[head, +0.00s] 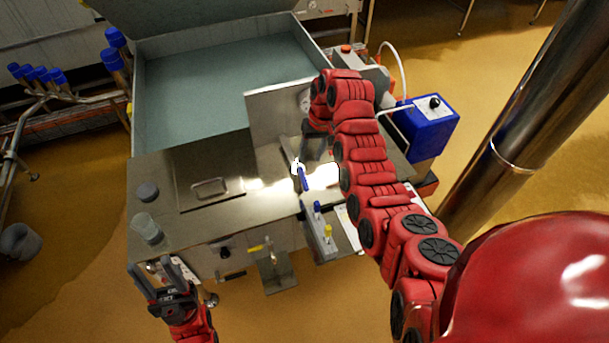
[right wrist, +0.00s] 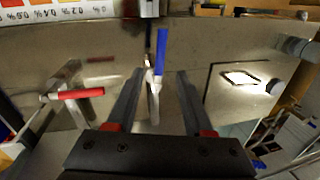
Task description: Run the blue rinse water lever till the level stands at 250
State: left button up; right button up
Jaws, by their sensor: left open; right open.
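The blue lever (head: 303,179) sits on a pale metal tap body above the steel worktop. In the right wrist view the blue lever (right wrist: 160,52) stands nearly upright in the picture, in line with the gap between the fingers of my right gripper (right wrist: 160,75). That gripper is open, with a gap on both sides; I cannot tell the depth between lever and fingertips. My left gripper (head: 165,272) is open and empty in front of the worktop's left front corner. No level reading of 250 is legible.
A red-handled lever (right wrist: 80,94) is left of the blue one. A clear cup (head: 146,229) and a dark round piece (head: 148,192) stand on the worktop (head: 165,170). Behind are a large basin (head: 140,100) and an upright steel panel. A blue box (head: 425,125) is right.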

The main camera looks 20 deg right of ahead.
aim_at(304, 177)
jog(key=f+p, duration=0.1)
jog(key=f, duration=0.1)
jog(key=a+f+p, duration=0.1)
jog(key=f, duration=0.1)
jog(key=f+p, duration=0.1)
jog(key=f, duration=0.1)
jog(key=shift+a+f, duration=0.25)
jog(key=shift+f, duration=0.1)
jog(key=shift+a+f, duration=0.1)
jog(key=shift+f, duration=0.6)
jog(key=shift+c, duration=0.4)
grip_shut()
